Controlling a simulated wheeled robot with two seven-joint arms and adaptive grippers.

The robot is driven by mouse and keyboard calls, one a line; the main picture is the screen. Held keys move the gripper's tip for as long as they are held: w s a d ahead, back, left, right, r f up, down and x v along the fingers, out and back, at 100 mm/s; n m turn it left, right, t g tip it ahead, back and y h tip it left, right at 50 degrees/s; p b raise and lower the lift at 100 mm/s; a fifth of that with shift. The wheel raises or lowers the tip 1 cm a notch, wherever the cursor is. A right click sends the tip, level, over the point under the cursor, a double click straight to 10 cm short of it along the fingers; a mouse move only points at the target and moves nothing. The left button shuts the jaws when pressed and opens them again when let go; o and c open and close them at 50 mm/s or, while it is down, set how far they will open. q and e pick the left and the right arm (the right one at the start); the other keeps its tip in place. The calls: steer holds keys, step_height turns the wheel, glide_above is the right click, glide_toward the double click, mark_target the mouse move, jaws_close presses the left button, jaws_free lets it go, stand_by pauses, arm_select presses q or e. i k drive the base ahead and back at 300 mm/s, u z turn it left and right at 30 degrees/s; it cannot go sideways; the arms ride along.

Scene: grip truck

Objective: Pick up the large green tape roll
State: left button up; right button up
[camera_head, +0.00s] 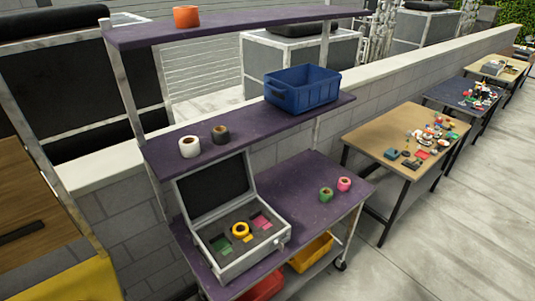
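A green tape roll (326,194) stands on the purple lower worktop (315,220) of the cart, towards its right end. It is close beside a pink tape roll (344,184) of similar size. No other green roll is clearly visible, so I cannot compare its size with another. A small green patch (220,244) shows inside the open case, too small to identify. Neither of my grippers is in view.
An open silver case (235,262) holding a yellow roll (241,230) fills the worktop's left part. The purple middle shelf above bears a white roll (189,148), a black roll (220,134) and a blue crate (302,89).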

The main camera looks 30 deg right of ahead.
mark_target(326, 193)
steer(key=z, duration=3)
steer(key=i, duration=2.45)
steer(key=u, duration=3.1)
